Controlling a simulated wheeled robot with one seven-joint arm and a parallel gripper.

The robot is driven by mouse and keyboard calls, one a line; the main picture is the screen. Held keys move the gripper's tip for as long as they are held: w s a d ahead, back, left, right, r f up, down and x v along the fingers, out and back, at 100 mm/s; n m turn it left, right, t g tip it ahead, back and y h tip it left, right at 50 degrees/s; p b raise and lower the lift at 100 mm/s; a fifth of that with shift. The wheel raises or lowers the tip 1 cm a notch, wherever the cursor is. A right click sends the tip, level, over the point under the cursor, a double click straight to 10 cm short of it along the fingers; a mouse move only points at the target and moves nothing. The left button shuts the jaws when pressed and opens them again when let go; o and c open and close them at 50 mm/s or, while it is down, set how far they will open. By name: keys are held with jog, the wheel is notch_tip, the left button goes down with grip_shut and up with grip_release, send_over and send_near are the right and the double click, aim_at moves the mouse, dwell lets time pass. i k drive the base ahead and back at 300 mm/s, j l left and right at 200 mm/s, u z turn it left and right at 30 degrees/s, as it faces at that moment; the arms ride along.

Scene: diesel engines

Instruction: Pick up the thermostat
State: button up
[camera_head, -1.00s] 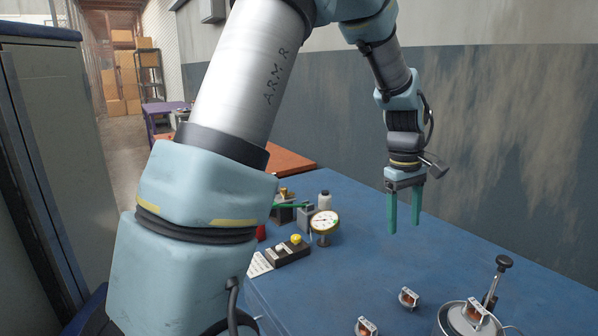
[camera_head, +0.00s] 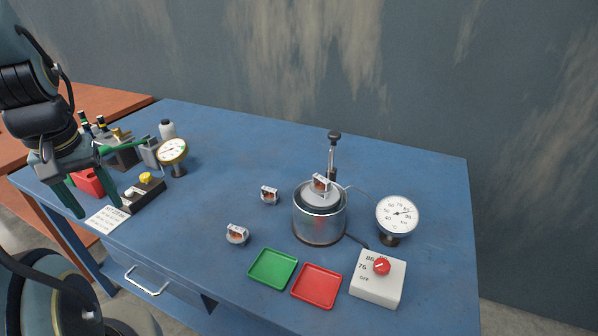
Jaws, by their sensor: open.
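Three small metal thermostats with copper-coloured centres are in the head view. One thermostat (camera_head: 268,194) lies on the blue table left of the metal pot (camera_head: 319,222). A second thermostat (camera_head: 236,235) lies nearer the front edge. A third thermostat (camera_head: 320,184) is at the top of the pot; whether it rests on a lid or holder is unclear. My gripper (camera_head: 92,208) is at the far left, above the table's left part, with its two green fingers apart and nothing between them. It is well away from all three thermostats.
A green tray (camera_head: 272,268) and a red tray (camera_head: 316,286) lie at the front. A control box with a red knob (camera_head: 381,265) and a dial gauge (camera_head: 397,216) stand right of them. The table's back middle is clear.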

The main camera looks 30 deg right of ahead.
aim_at(320, 186)
jog(key=k+l+u, duration=0.15)
jog(key=k+l, duration=0.15)
jog(key=k+l+u, duration=0.1)
jog(key=k+l, duration=0.15)
jog(key=k, duration=0.25)
jog(key=k+l+u, duration=0.15)
jog(key=k, duration=0.25)
jog(key=k+l+u, duration=0.15)
jog(key=k+l, duration=0.15)
jog(key=k, duration=0.15)
jog(key=i, duration=0.3)
